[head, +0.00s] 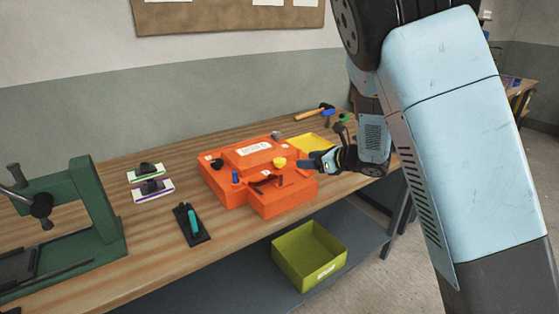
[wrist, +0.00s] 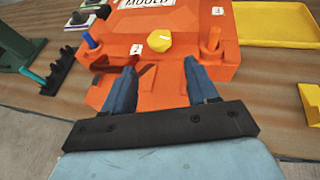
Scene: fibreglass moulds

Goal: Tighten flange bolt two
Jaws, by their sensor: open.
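The orange mould (head: 232,189) sits on the bench and also fills the upper wrist view (wrist: 190,18). In the wrist view, a yellow knob-like head (wrist: 160,41) stands on it, with a small white tag that seems to read 2 (wrist: 136,49) to its left. A blue peg (wrist: 91,41) stands further left and an orange peg (wrist: 213,40) to the right. I cannot tell for certain which part is flange bolt two. My gripper (wrist: 161,73) is open and empty, its blue fingers apart over the mould's near side, short of the yellow head. In the head view it is at the mould's right.
A green press-like frame (head: 100,205) stands at the left. A black holder with a teal tool (head: 193,219) lies left of the mould. A yellow tray (head: 309,143) lies behind it, near a hammer (head: 314,113). A yellow-green bin (head: 309,257) is on the lower shelf.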

